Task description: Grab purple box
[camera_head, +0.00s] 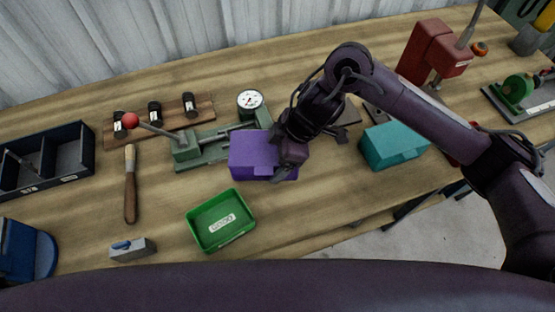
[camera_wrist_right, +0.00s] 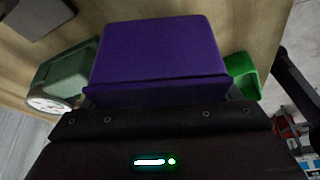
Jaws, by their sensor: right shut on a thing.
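The purple box (camera_head: 252,154) is on the wooden workbench in the head view, between the green lever tool and the green tray. My right gripper (camera_head: 282,172) is at the right side of the box and shut on it. In the right wrist view the purple box (camera_wrist_right: 160,52) fills the middle, close against the gripper body, which hides its near edge. I cannot tell whether the box rests on the bench or is slightly raised. My left gripper is not in view.
A green tray (camera_head: 221,240) stands in front of the box, and a green tool with a dial gauge (camera_head: 249,99) behind it. A teal box (camera_head: 393,146) is to the right. The bench front edge is near.

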